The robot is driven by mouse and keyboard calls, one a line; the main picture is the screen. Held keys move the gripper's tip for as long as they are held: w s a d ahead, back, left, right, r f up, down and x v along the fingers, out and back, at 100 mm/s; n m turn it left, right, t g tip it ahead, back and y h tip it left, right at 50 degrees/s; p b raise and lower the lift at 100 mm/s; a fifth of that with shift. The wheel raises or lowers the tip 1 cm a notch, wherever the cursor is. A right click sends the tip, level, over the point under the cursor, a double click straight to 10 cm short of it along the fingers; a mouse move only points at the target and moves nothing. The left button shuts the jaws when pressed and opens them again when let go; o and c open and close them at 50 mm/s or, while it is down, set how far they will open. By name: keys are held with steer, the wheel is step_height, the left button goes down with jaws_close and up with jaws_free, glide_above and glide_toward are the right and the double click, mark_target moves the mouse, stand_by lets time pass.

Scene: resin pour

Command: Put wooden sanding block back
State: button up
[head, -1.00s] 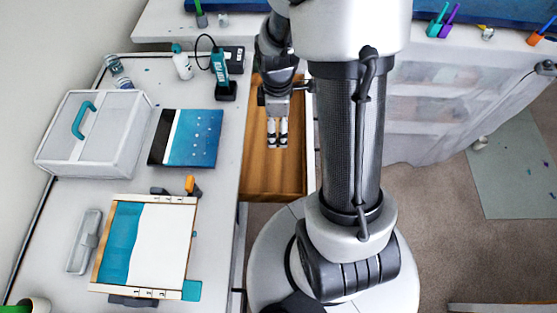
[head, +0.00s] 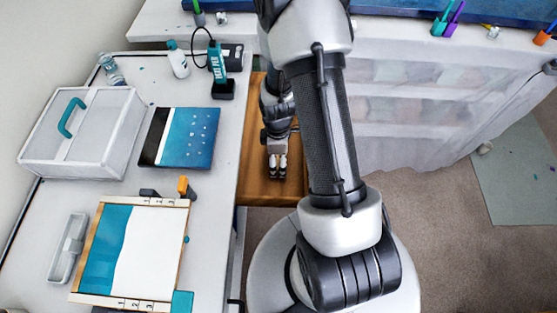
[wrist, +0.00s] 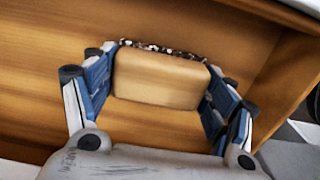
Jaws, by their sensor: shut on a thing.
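The wooden sanding block (wrist: 160,80) is a light tan block with a dark, speckled edge along its far side. It sits between the two blue-padded fingers of my gripper (wrist: 158,92) in the wrist view, and the gripper is shut on it. In the head view my gripper (head: 277,172) is over the open wooden drawer (head: 256,150) beside the table; the block cannot be made out there. In the wrist view the drawer's wooden floor (wrist: 50,60) lies behind the block. I cannot tell whether the block touches that floor.
On the white table (head: 60,225) stand a white box with a teal handle (head: 85,135), a blue panel (head: 182,140), a framed board (head: 130,250), a grey case (head: 68,248) and a black-based teal device (head: 220,75). The drawer's side wall (wrist: 285,75) is close on the right.

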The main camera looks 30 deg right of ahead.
steer(key=shift+f, duration=0.35)
steer(key=shift+f, duration=0.2)
steer(key=o, duration=1.1)
